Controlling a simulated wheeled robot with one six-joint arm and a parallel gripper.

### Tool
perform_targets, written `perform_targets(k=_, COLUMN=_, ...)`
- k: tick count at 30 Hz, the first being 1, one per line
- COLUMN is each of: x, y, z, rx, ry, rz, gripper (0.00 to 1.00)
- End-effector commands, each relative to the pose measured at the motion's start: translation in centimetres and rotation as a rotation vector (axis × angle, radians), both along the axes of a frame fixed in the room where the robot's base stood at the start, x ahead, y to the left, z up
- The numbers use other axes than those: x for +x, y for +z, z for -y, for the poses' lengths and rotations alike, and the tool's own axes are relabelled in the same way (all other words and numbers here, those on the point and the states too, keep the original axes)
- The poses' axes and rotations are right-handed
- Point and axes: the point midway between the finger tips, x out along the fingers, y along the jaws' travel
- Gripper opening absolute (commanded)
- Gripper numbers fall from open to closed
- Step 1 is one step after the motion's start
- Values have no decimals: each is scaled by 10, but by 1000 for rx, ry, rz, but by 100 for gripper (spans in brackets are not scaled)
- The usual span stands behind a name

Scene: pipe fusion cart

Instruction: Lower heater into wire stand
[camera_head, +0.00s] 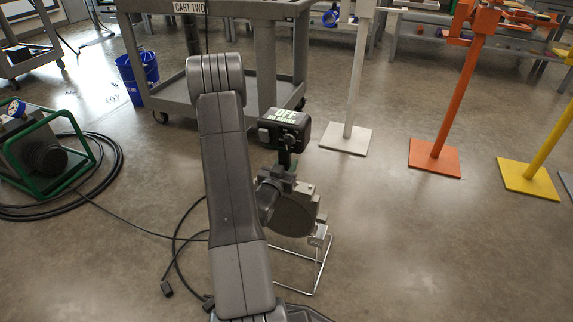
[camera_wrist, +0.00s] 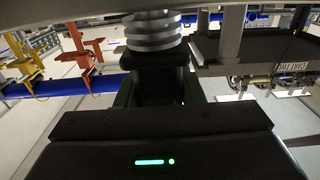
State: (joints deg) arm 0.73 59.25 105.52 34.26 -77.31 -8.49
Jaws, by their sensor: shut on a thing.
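The heater (camera_head: 290,217) shows in the head view as a round dark plate under a black box with a lit green display. It hangs roughly upright, just right of my arm. My gripper (camera_head: 291,184) is shut on the heater, its fingers partly hidden by my arm and the heater. The wire stand (camera_head: 322,265) is a thin bright frame on the floor, below the plate. The plate's lower edge is close to the stand's top; I cannot tell whether they touch. In the wrist view, a black housing with a green light (camera_wrist: 150,162) fills the bottom; the stand is not visible there.
A grey cart (camera_head: 163,103) stands behind my arm, with a blue bucket (camera_head: 146,72) at its left. A green-framed machine (camera_head: 45,160) and coiled black cable lie left. White, orange (camera_head: 436,158) and yellow posts stand right. Floor right of the stand is clear.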

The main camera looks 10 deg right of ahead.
Motion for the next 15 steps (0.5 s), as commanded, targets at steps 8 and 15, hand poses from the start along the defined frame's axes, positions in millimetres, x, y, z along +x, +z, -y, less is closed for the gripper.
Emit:
perform_targets(k=8, x=2, y=1, z=0, rx=-7, ry=1, rz=17, gripper=0)
perform_targets(k=15, x=3, y=-6, z=0, rx=-6, ry=1, rz=16, gripper=0)
